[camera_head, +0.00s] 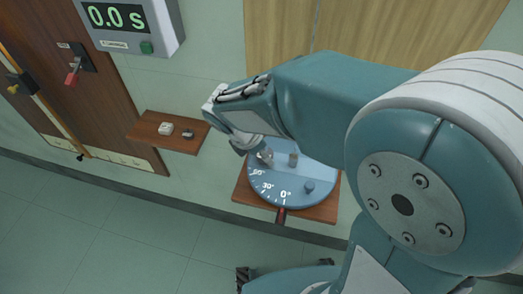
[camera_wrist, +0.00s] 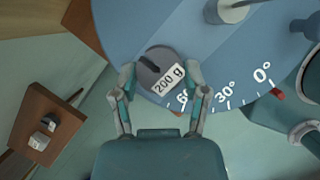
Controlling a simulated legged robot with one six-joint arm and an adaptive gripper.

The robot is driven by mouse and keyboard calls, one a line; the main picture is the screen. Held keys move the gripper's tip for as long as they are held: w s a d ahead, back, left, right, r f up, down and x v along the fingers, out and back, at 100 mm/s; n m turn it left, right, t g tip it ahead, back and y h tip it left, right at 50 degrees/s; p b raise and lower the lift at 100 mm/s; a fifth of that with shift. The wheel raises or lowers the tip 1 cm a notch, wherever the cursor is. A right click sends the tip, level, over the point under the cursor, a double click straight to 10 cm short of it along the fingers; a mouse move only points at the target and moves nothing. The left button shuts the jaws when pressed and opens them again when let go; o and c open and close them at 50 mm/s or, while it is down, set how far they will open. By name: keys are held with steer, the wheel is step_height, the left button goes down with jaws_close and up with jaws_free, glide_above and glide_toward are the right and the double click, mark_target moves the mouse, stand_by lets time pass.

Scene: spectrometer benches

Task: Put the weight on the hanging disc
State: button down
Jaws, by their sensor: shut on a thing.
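My gripper (camera_wrist: 161,84) has its two fingers on either side of a round grey weight (camera_wrist: 154,60) labelled "200 g" and is shut on it. In the wrist view the weight appears over the edge of the blue disc (camera_wrist: 120,28), near the 60° mark. I cannot tell whether it touches the disc. In the head view the disc (camera_head: 272,171) is at lower centre, marked 0°, 30° and 60°. My gripper (camera_head: 259,150) is over its left side there, partly hidden by my arm.
A small metal post (camera_head: 293,159) and a blue knob (camera_head: 309,187) stand on the disc. A red pointer (camera_head: 281,215) is at 0°. A wooden shelf (camera_head: 150,123) at left holds two small objects. A timer (camera_head: 116,18) reads 0.0 s.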

steer(key=shift+f, duration=0.1)
steer(key=shift+c, duration=0.5)
jaws_free()
steer(key=shift+a, duration=0.4)
steer(key=shift+d, duration=0.1)
steer(key=shift+d, duration=0.1)
